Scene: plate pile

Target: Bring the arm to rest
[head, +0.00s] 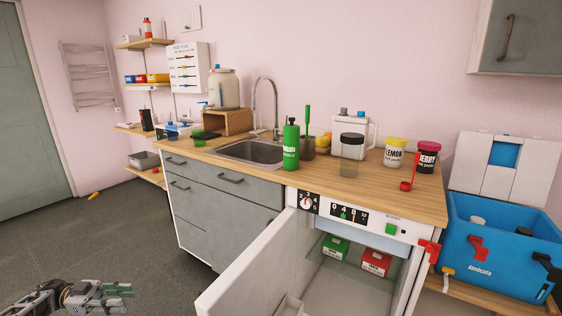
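My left gripper (121,297) is low in the head view at the left corner, over the dark floor and well away from the counter. Its two fingers point right, with greenish tips that look apart, and nothing shows between them. My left arm comes in from the bottom left edge, mostly cut off. My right arm and gripper are not in view.
A wooden counter (330,172) with a sink (252,152), green bottle (291,147) and several jars stands ahead. Below it a white door (255,268) hangs open towards me. A blue crate (500,265) is at right. Floor (110,235) around the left gripper is mostly clear.

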